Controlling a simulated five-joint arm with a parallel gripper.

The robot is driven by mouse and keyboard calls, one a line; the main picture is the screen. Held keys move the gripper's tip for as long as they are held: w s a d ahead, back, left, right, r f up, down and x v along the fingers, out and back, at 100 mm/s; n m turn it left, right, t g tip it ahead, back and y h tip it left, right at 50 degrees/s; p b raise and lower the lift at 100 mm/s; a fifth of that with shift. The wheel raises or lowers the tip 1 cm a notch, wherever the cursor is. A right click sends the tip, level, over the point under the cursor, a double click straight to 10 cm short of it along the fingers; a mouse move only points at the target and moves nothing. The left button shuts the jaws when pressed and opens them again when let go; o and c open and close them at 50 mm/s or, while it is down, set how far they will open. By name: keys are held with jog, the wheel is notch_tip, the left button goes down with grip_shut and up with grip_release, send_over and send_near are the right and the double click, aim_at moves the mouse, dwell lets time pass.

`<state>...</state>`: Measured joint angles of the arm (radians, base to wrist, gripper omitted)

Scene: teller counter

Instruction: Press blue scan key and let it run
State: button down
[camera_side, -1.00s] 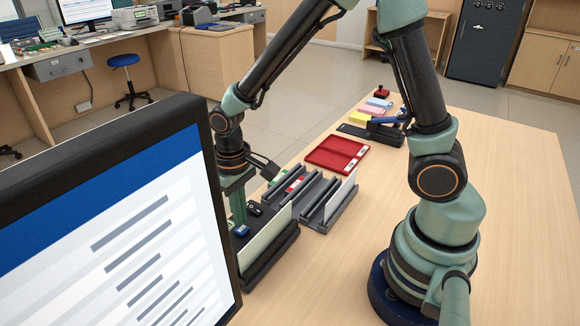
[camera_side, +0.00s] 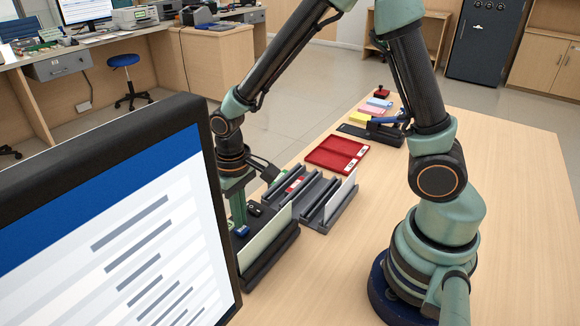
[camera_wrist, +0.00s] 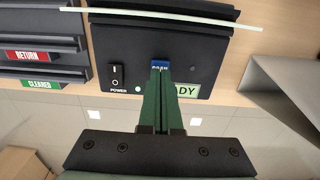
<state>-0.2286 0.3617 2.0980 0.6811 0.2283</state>
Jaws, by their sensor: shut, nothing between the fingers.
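The scanner (camera_wrist: 205,42) is a black box with a pale sheet standing upright in its slot; in the side view it stands beside the monitor (camera_side: 262,262). Its blue scan key (camera_wrist: 159,65) shows just beyond my fingertips in the wrist view, partly covered by them. In the side view the key (camera_side: 242,231) is a small blue block at the foot of my gripper (camera_side: 240,222). My gripper (camera_wrist: 161,76) is shut and empty, pointing down at the key; I cannot tell whether it touches. A display reading "...DY" (camera_wrist: 185,91) is partly hidden by the fingers.
A power switch (camera_wrist: 117,76) and a small lit dot (camera_wrist: 138,88) are on the scanner face. Grey slotted racks (camera_side: 325,205) with RETURN and CLEARED labels stand beside it. A red tray (camera_side: 337,154) lies farther back. The monitor (camera_side: 120,220) fills the left foreground. The right tabletop is clear.

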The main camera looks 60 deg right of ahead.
jog(key=shift+f, duration=0.75)
notch_tip(320, 180, up, 9)
dwell(1.3)
jog(key=s+d+r+t, duration=0.5)
jog(key=d+r, duration=0.3)
jog(key=r, duration=0.3)
jog(key=shift+s+t, duration=0.3)
jog(key=shift+s, duration=0.6)
jog(key=shift+d+r, duration=0.1)
dwell(1.0)
